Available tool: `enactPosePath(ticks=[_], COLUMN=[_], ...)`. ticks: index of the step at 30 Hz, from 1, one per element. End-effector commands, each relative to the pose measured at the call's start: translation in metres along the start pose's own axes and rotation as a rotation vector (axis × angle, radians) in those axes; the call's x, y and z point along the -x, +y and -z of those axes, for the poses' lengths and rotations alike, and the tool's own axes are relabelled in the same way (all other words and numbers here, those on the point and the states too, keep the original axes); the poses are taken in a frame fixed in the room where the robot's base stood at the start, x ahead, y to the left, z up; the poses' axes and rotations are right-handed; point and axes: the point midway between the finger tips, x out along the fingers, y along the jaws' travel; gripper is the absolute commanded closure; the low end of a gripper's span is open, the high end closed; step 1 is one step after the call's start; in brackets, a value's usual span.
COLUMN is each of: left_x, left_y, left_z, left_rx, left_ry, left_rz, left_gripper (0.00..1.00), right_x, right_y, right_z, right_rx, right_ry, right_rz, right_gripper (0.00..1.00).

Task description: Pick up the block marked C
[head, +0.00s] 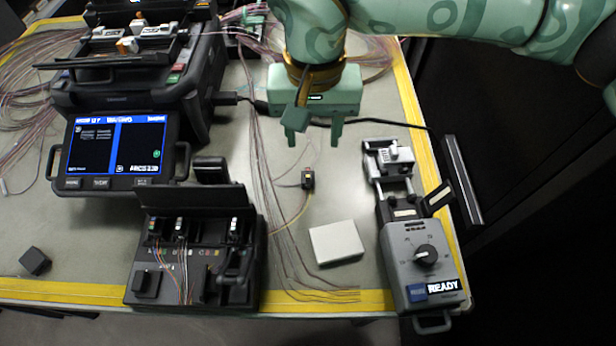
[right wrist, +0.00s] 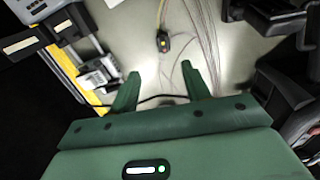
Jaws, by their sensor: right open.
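No letter C is legible on any loose piece, so I cannot tell which one is the marked block. A small dark block (head: 308,180) with an orange-red patch lies on the mat, a yellow fibre running from it. It also shows in the right wrist view (right wrist: 163,42), ahead of the fingertips. Another dark block (head: 35,261) lies at the front left. My right gripper (head: 313,140) is open and empty, above the mat and behind the small block; its two fingers also show in the right wrist view (right wrist: 160,72). My left gripper is out of view.
A white box (head: 336,243) lies on the mat. A grey unit with a dial and READY label (head: 424,260) stands right. The splicer with its screen (head: 116,150) and a black fibre tray (head: 150,298) stand left. Loose fibres (head: 275,215) cross the middle.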

Motion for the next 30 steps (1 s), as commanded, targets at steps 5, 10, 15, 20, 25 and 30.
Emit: enactPosePath(ticks=[5,10,15,20,25,30], left_x=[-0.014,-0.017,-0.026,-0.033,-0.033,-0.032], left_y=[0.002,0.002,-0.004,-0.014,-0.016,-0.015], left_z=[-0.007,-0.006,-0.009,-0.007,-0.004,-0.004], left_rx=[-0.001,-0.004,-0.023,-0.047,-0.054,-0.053], left_ry=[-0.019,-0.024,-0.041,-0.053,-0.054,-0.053], left_rz=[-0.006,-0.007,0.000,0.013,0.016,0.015], left_gripper=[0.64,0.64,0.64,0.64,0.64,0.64], right_x=[-0.044,-0.057,-0.082,-0.105,-0.109,-0.108], right_y=[0.000,-0.001,-0.006,-0.008,-0.008,-0.008], right_z=[0.000,0.000,-0.005,-0.007,-0.007,-0.007], right_rx=[-0.001,0.000,0.001,-0.002,-0.003,-0.003], right_ry=[-0.007,-0.002,-0.009,-0.007,-0.001,0.000], right_rz=[0.000,0.000,0.001,0.001,0.002,0.001], right_gripper=[0.53,0.53,0.53,0.53,0.53,0.61])
